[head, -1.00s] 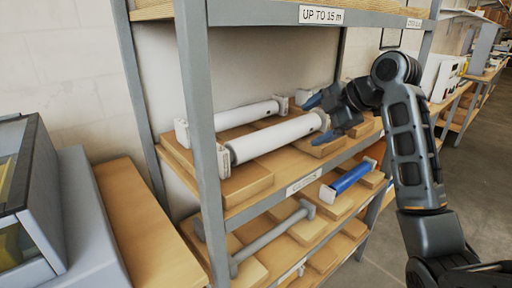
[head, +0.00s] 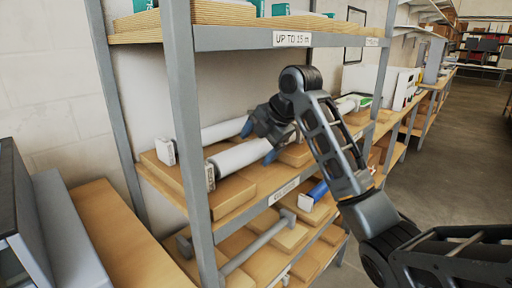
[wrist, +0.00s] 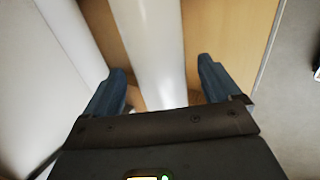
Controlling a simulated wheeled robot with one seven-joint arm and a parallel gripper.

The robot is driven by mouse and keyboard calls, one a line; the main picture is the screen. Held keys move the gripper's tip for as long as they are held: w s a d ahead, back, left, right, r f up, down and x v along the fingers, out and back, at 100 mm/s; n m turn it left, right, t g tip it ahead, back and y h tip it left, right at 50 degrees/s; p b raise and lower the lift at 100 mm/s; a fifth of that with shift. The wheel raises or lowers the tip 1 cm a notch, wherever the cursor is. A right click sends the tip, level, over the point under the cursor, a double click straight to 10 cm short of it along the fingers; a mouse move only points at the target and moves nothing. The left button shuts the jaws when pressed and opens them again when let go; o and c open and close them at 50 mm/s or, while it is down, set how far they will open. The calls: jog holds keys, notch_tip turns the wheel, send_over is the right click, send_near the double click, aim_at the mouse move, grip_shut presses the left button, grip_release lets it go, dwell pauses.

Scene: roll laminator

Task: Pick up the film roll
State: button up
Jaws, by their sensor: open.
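Two white film rolls lie side by side on the middle shelf, the front roll (head: 236,159) and the back roll (head: 222,131). Each has a pale end block at its near end. My gripper (head: 259,142) is open over the far part of the front roll, and my gripper and arm hide its far end. In the wrist view the front roll (wrist: 157,45) runs between the two open fingers of my gripper (wrist: 161,72), with room on both sides. The back roll (wrist: 72,30) lies left of the left finger. I cannot tell how far the fingers reach down beside the roll.
The rolls lie on wooden blocks between grey shelf posts (head: 185,110). The upper shelf (head: 260,38) is above my gripper. A blue roll (head: 317,191) and a grey bar (head: 255,245) lie on the lower shelf. The aisle floor (head: 445,150) at right is clear.

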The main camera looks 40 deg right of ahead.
jog(key=shift+w+f, duration=0.2)
jog(key=shift+f, duration=0.15)
jog(key=shift+c, duration=0.2)
jog(key=shift+r, duration=0.1)
grip_shut()
dwell(0.4)
